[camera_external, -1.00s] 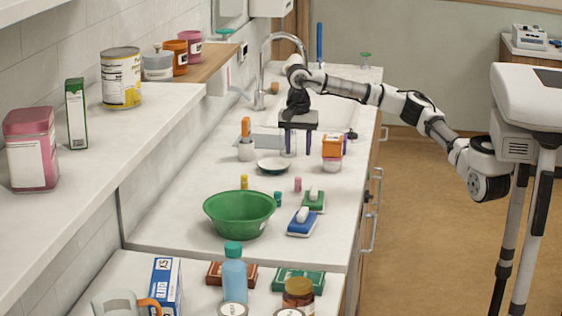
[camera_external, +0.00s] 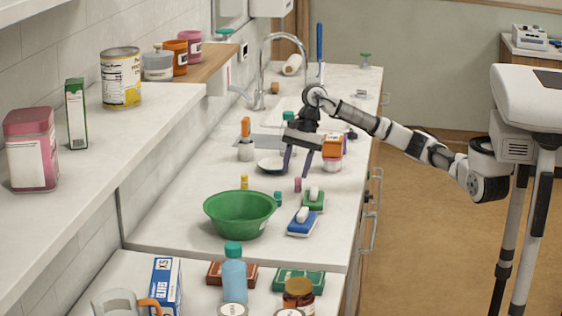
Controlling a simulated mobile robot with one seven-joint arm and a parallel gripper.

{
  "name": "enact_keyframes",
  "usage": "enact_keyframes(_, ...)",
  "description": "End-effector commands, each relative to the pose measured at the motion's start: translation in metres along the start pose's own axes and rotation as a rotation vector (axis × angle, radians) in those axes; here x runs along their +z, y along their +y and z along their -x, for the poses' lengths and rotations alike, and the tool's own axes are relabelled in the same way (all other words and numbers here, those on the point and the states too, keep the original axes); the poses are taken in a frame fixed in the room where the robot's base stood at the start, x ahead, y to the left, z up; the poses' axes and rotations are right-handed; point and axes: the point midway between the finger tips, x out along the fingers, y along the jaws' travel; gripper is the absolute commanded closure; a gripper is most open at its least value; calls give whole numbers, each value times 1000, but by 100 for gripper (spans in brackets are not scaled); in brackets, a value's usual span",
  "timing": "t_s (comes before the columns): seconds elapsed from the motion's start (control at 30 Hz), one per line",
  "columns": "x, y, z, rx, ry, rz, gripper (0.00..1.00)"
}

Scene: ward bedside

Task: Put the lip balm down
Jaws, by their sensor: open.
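Three small cylinders stand on the counter (camera_external: 170,222): a yellow one (camera_external: 244,182), a teal one (camera_external: 278,198) and a pink one (camera_external: 298,185). I cannot tell for sure which is the lip balm. My gripper (camera_external: 296,174) is tilted, with its two purple fingers spread apart and pointing down. Nothing shows held between them. The fingertips appear just above or behind the pink cylinder in the picture; the exact gap cannot be told.
A white dish (camera_external: 265,164) is partly behind the left finger. A green bowl (camera_external: 238,222), a blue sponge-like block (camera_external: 302,228) and a green one (camera_external: 314,204) are nearer the camera. Bare counter lies left of the bowl.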

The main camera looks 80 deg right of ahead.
Motion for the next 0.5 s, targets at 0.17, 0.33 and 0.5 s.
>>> enact_keyframes(0.17, -9, 10, -9, -123, -237, -154, 55)
enact_keyframes(0.33, -30, 20, -3, -246, -440, -328, 55)
enact_keyframes(0.5, -55, 32, 6, -346, -592, -482, 55)
